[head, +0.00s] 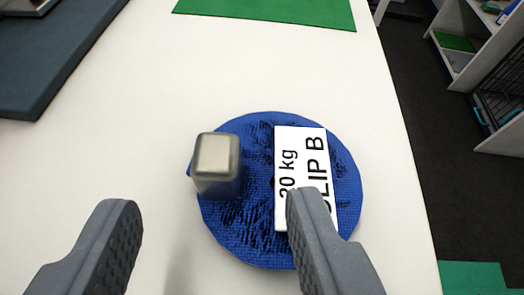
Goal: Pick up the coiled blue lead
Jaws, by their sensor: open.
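The coiled blue lead (255,235) lies flat as a round disc on the white table. A metal clip (217,165) stands up at its left edge. A white label (290,150) with black print, partly reading "20 kg" and "LIP B", lies over its right half. My gripper (210,215) is open, with its two grey fingers apart. The right finger overlaps the label and the lead's lower right in the picture; the left finger is over bare table to the left. I cannot tell how high the fingers are above the lead.
The white table (150,130) is clear around the lead. A dark mat (50,50) lies at the upper left, and a green mat (270,10) at the far edge. Past the table's right edge are a dark floor (425,130) and white shelves (480,50).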

